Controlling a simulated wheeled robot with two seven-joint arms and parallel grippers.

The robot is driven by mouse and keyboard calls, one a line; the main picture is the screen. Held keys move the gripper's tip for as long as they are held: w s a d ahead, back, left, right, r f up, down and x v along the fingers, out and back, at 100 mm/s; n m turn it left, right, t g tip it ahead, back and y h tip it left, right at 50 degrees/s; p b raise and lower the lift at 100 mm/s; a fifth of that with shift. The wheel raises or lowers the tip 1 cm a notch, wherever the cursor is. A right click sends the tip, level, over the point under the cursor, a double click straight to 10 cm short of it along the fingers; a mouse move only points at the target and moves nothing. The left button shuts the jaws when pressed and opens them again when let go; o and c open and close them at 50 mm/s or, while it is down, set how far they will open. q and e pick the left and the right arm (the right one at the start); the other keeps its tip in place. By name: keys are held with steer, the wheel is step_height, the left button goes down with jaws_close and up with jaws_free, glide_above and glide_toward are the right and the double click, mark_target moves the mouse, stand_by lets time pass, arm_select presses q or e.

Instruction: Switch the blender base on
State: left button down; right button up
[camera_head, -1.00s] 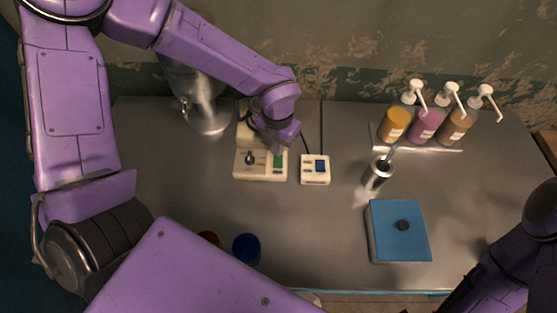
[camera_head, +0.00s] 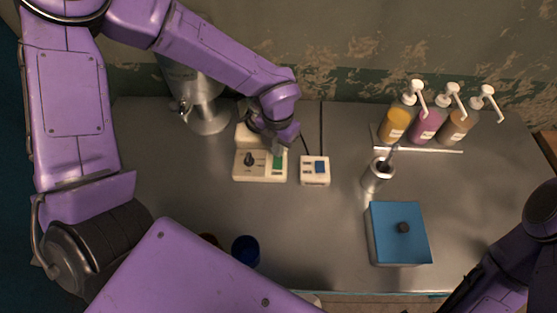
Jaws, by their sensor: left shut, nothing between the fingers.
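The cream blender base (camera_head: 262,176) stands on the grey metal table, left of the middle. Its front panel has a dark knob (camera_head: 249,160) on the left and a green switch (camera_head: 278,163) on the right. My left gripper (camera_head: 277,148) is shut and empty, pointing down at the panel just above the green switch. I cannot tell whether its tips touch the switch. My left wrist hides part of the back of the base. My right arm shows at the lower right, but its gripper is out of view.
A small white box with a blue button (camera_head: 319,167) stands right of the base. A metal cup (camera_head: 378,174), a blue-lidded box (camera_head: 397,235) and pump bottles (camera_head: 424,124) are further right. A metal dispenser (camera_head: 207,110) stands behind left. A dark blue cup (camera_head: 246,250) stands in front.

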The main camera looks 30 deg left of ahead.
arm_select(q)
steer(key=shift+f+b, duration=0.7)
steer(key=shift+f, duration=0.3)
stand_by(0.8)
step_height(320, 180, up, 7)
steer(key=p, duration=0.7)
steer(key=shift+r, duration=0.15)
